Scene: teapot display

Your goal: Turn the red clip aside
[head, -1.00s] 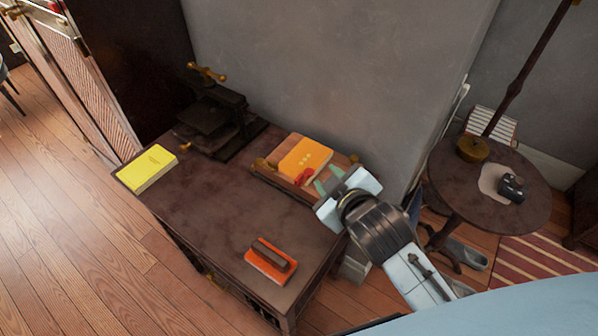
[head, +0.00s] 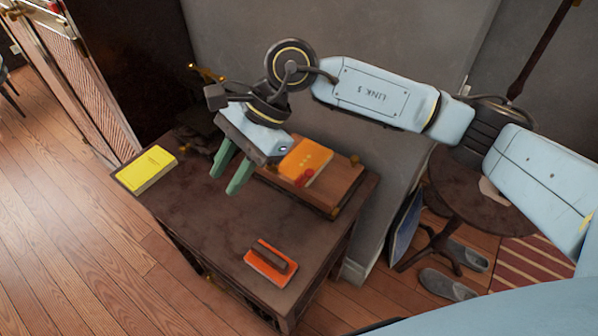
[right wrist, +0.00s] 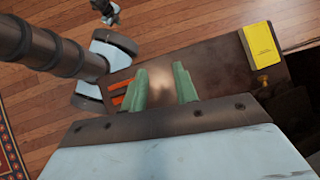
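The small red clip (head: 304,178) sits at the front edge of the orange book (head: 316,155), which lies on a raised wooden stand (head: 335,190) on the desk. My right gripper (head: 226,184) is in front of and left of the clip, above the desk, apart from it. Its green fingers are spread with nothing between them; they also show spread in the right wrist view (right wrist: 162,86). The clip does not show in the right wrist view. My left gripper does not show in either view.
A yellow book (head: 146,169) lies at the desk's left corner. An orange block with a dark handle (head: 270,262) lies near the front edge. A dark press, partly hidden by my arm, stands at the back. The desk (head: 205,215) is clear in the middle.

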